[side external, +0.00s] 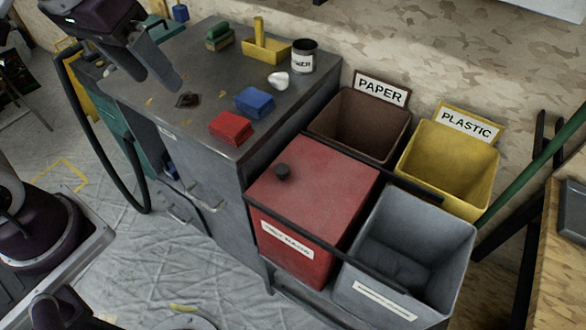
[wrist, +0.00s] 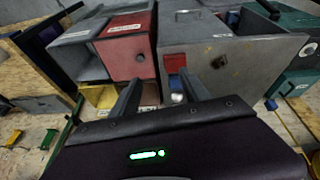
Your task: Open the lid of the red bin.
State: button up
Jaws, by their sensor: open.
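The red bin (side external: 318,193) stands in the front left of a group of bins, beside the grey cabinet. Its flat red lid is shut, with a small dark round knob (side external: 282,171) near the left corner. A white label is on its front. In the wrist view the red bin (wrist: 122,50) is at the upper left and its knob (wrist: 140,57) shows above the left finger. My gripper (side external: 158,76) is open and empty, over the left part of the cabinet top, well apart from the bin. Its two fingers also show in the wrist view (wrist: 160,88).
Open bins surround the red one: brown PAPER (side external: 340,139), yellow PLASTIC (side external: 433,186) and grey (side external: 385,294). The cabinet top (side external: 190,135) holds a red block (side external: 230,128), a blue block (side external: 255,103), a yellow tray (side external: 267,52) and a labelled tin (side external: 303,57).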

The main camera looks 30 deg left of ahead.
jog(key=w+d+f+n+g, duration=0.15)
jog(key=w+d+f, duration=0.25)
jog(key=w+f, duration=0.45)
jog(key=n+g, duration=0.2)
jog(key=g, duration=0.1)
send_over(282, 168)
jog(key=shift+m+t, duration=0.25)
notch_tip(282, 168, down, 14)
jog(key=shift+f, duration=0.1)
notch_tip(282, 168, down, 8)
jog(key=shift+r, duration=0.2)
jog(key=shift+c, duration=0.2)
grip_shut()
